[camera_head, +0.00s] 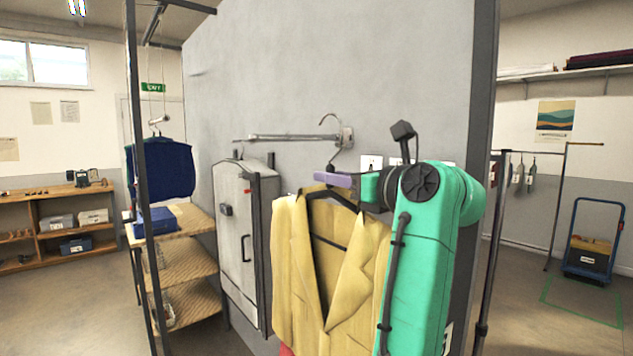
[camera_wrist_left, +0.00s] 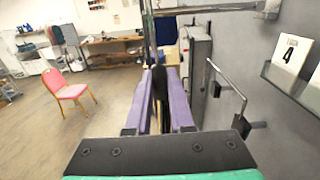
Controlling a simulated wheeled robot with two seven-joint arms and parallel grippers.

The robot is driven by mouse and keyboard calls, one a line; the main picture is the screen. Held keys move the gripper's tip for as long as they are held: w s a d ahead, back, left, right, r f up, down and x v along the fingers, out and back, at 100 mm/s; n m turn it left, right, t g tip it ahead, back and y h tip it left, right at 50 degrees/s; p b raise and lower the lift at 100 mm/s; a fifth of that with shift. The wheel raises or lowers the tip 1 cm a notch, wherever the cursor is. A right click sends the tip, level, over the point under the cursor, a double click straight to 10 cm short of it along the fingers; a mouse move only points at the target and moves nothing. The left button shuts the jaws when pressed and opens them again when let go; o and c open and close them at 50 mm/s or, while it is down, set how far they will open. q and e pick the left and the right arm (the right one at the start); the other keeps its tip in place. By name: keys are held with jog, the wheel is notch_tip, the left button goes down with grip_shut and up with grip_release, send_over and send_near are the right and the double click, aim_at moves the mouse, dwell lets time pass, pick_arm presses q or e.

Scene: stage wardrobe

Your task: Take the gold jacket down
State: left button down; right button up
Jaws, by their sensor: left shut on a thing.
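The gold jacket (camera_head: 295,270) hangs upright on a dark hanger (camera_head: 343,200) in front of the grey wall, in the head view. My left gripper (camera_head: 333,181), with purple fingers, is shut on the hanger just above the collar. My green arm covers the jacket's right side. In the left wrist view the purple fingers (camera_wrist_left: 160,80) close around a dark piece of the hanger. A metal wall rail (camera_head: 285,137) is just above, with a curved hook at its right end. I cannot tell whether the hanger still touches it. My right gripper is not in view.
A grey cabinet (camera_head: 236,235) stands left of the jacket. A blue garment (camera_head: 162,171) hangs at a rack further left, above wooden shelves (camera_head: 180,265). A pink chair (camera_wrist_left: 68,90) stands on open floor.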

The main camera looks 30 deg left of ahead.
pick_arm(q)
jog(key=p+v, duration=0.2)
jog(key=v, duration=1)
jog(key=shift+d+r, duration=0.2)
jog(key=shift+s+d+f, duration=0.15)
jog(key=shift+s+d, duration=0.1)
jog(key=shift+d, duration=0.4)
